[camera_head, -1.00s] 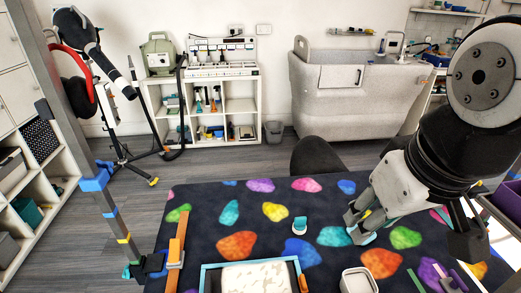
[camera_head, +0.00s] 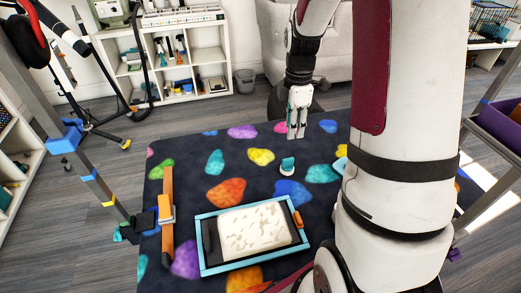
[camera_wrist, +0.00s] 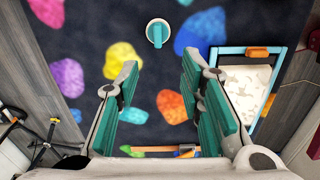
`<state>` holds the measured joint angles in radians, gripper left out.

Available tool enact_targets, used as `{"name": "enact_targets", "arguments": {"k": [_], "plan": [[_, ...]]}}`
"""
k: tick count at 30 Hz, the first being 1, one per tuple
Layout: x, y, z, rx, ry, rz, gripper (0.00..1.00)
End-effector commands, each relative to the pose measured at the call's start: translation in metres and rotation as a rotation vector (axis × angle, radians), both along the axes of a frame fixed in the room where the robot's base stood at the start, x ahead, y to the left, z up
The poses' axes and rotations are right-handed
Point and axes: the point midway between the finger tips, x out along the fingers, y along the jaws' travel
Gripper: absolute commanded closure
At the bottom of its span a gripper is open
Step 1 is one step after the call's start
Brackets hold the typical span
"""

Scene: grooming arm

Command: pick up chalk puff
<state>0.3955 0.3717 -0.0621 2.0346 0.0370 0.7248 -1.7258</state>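A small round white piece with a teal grip (camera_head: 287,166), which looks like the chalk puff, rests on the dark mat. It shows whole at the top of the wrist view (camera_wrist: 157,33). My gripper (camera_head: 296,136) points down above the mat, behind the puff and slightly right of it in the head view. In the wrist view my gripper (camera_wrist: 159,72) has its two teal-padded fingers wide apart with nothing between them. The puff appears beyond the fingertips, roughly in line with the gap, and is not touched.
The dark mat (camera_head: 185,145) has bright painted patches. A blue-rimmed tray (camera_head: 204,255) with a white textured pad lies in front. An orange bar (camera_head: 168,220) lies to its left. My arm covers the mat's right side. A bin (camera_head: 245,80) and shelves (camera_head: 205,56) stand behind.

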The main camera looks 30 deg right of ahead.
Motion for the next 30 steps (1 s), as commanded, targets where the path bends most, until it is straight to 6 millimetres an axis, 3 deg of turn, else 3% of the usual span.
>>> {"name": "enact_targets", "arguments": {"k": [7,16,26,30], "plan": [[0.002,-0.009,-0.028,0.005,0.014,0.047,0.65],[0.002,-0.008,-0.083,0.004,0.014,0.045,0.65],[0.002,-0.008,-0.108,0.004,0.013,0.045,0.65],[0.000,-0.008,-0.130,0.005,0.016,0.045,0.65]]}}
